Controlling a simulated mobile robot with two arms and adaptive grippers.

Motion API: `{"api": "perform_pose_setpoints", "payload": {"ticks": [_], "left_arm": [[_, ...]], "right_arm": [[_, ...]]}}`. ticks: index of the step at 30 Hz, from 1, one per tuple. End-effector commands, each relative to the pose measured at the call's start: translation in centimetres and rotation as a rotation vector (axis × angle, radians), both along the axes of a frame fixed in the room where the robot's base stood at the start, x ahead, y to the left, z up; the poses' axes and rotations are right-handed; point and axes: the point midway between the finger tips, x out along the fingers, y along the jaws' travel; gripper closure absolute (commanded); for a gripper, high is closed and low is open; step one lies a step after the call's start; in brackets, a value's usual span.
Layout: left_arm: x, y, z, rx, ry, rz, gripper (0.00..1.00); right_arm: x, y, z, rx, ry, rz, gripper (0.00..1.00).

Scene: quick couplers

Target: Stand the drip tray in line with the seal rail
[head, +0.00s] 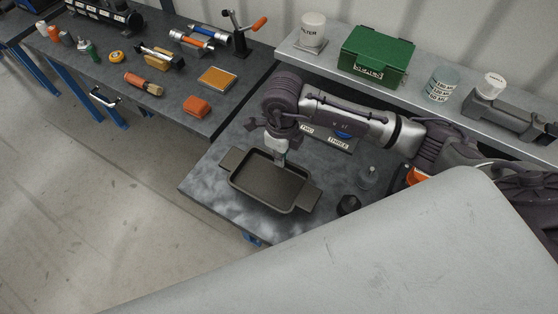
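The drip tray (243,185), a dark shallow rectangular pan with a flat handle at each end, lies on the grey workbench near its front left corner. A dark plate with "TWO" and "THREE" labels (338,145) lies behind it, partly hidden under my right arm; I cannot tell for sure that it is the seal rail. The tray's long side runs down to the right. My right gripper (281,162) points down at the tray's far wall, close to or touching it. Its fingers are too small to tell whether they hold the wall. My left gripper is not in view.
A black knob-like part (348,204) and a clear glass piece (368,177) stand right of the tray. A shelf behind holds a white filter (313,30), a green box (376,56) and a jar (441,83). Another bench (180,112) with tools stands at left.

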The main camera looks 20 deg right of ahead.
Motion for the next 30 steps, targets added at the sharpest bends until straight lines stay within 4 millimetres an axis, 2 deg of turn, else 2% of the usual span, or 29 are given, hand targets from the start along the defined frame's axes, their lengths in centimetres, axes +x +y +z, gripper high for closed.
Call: {"api": "perform_pose_setpoints", "payload": {"ticks": [3,12,23,24,28,30], "left_arm": [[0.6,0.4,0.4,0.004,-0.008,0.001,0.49],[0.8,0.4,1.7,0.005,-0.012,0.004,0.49],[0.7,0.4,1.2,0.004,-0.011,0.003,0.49],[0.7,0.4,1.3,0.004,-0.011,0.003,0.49],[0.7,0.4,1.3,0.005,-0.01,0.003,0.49],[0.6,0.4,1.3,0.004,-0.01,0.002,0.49]], "right_arm": [[0.1,0.4,-0.6,0.0,0.001,0.0,1.0],[0.1,0.4,-4.2,0.0,0.001,0.0,1.0],[0.2,0.3,-4.8,-0.001,-0.001,0.001,1.0],[0.1,0.3,-4.6,-0.001,0.0,0.001,0.91],[0.1,0.3,-4.6,-0.001,0.0,0.0,0.7],[0.1,0.3,-4.6,-0.001,0.0,0.0,0.69]]}}
